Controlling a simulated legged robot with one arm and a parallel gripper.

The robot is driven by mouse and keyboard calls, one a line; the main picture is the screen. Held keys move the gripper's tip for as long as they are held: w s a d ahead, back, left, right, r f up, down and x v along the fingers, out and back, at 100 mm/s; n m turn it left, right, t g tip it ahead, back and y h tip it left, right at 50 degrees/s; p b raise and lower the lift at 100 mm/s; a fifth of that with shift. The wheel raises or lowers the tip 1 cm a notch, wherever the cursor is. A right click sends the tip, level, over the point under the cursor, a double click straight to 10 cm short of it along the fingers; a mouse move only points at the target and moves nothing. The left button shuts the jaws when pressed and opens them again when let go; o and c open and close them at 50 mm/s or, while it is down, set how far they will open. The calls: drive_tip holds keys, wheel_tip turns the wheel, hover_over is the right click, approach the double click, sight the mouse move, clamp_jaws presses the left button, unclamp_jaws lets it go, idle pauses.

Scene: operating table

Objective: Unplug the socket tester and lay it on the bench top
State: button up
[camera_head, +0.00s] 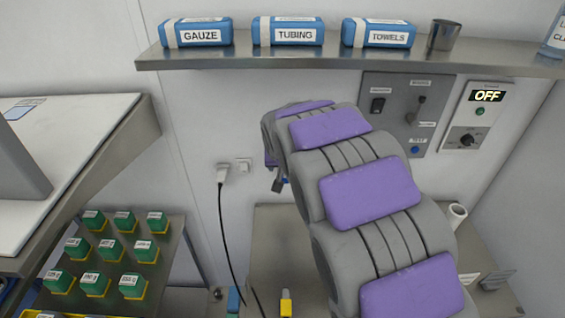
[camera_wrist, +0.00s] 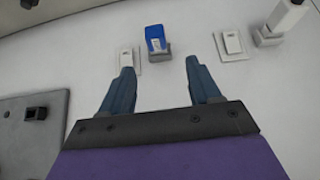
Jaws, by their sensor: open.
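The socket tester (camera_wrist: 155,38) is a small blue block with a pale label. In the wrist view it sits at a grey socket (camera_wrist: 157,54) on the white wall, top centre. My gripper (camera_wrist: 160,66) is open and empty. Its two blue-grey fingers point at the wall, and the tester appears between and beyond their tips; I cannot tell the exact gap. In the head view my purple-and-grey arm reaches toward the wall and mostly hides the tester. The bench top (camera_head: 272,235) is grey-brown, below the wall, partly behind my arm.
A white plug (camera_head: 222,173) with a black cable and a wall switch (camera_head: 244,165) are left of my arm. A grey switch panel (camera_head: 395,105) is at right. A yellow item (camera_head: 286,303) stands low at centre. A shelf (camera_head: 340,58) holds labelled packs. Bare bench shows left of my arm.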

sight(285, 174)
drive_tip(key=x, duration=0.2)
drive_tip(key=b+x, duration=0.1)
drive_tip(key=x, duration=0.5)
drive_tip(key=shift+d+f, duration=0.2)
drive_tip(key=shift+d, duration=0.1)
drive_tip(key=shift+w+a+f+b, duration=0.25)
drive_tip(key=shift+w+f+b, duration=0.1)
drive_tip(key=shift+w+f, duration=0.1)
drive_tip(key=shift+d, duration=0.1)
drive_tip(key=shift+d, duration=0.15)
drive_tip(key=shift+c, duration=0.7)
drive_tip(key=shift+s, duration=0.1)
clamp_jaws()
drive_tip(key=shift+r+g+p, duration=0.15)
drive_tip(key=shift+g+p, duration=0.15)
drive_tip(key=shift+p, duration=0.55)
drive_tip(key=shift+s, duration=0.15)
